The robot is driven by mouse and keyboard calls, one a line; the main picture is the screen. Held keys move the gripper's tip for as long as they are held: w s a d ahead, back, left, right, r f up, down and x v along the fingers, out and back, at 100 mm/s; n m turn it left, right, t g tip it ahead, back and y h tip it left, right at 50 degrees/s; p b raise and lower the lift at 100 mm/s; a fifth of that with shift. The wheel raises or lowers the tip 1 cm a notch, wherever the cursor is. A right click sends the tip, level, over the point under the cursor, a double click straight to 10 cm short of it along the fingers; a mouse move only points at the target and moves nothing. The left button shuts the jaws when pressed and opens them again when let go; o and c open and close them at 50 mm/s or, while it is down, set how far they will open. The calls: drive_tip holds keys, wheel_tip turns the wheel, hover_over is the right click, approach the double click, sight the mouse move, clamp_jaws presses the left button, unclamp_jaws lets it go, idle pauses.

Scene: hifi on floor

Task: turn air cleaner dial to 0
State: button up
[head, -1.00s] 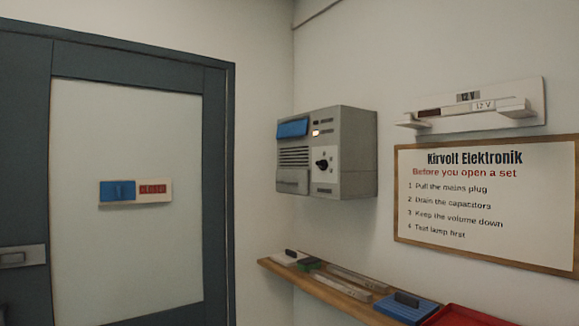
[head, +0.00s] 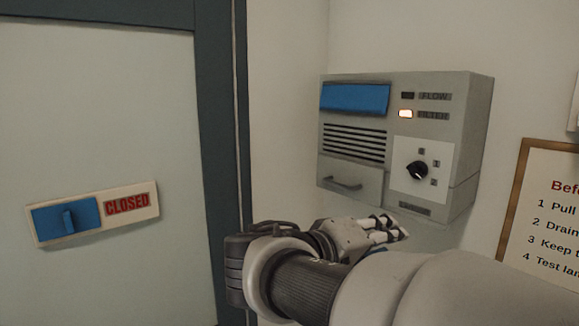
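The air cleaner (head: 460,130) is a grey box on the wall, right of centre in the head view. Its black dial (head: 417,170) sits on a white plate at the lower right of its front. Small marks stand around the dial; they are too small for me to read the setting surely. My gripper (head: 392,229) is in front of and below the air cleaner, pointing right, apart from the dial. The fingers are small and seen from the side, so I cannot tell how far they are parted. No held object shows.
The air cleaner also has a blue panel (head: 355,97), a lit FILTER lamp (head: 406,114) and a drawer with a handle (head: 345,184). A door with a blue slider and CLOSED sign (head: 126,204) is at left. A framed notice (head: 548,215) hangs at right.

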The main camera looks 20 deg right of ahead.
drive_tip(key=w+a+r+t+h+p, duration=0.2)
drive_tip(key=w+r, duration=0.3)
drive_tip(key=r, duration=0.3)
drive_tip(key=p, duration=0.2)
approach(412, 170)
drive_tip(key=x, duration=0.8)
drive_tip(key=shift+d, duration=0.2)
drive_tip(key=shift+c, duration=0.6)
clamp_jaws()
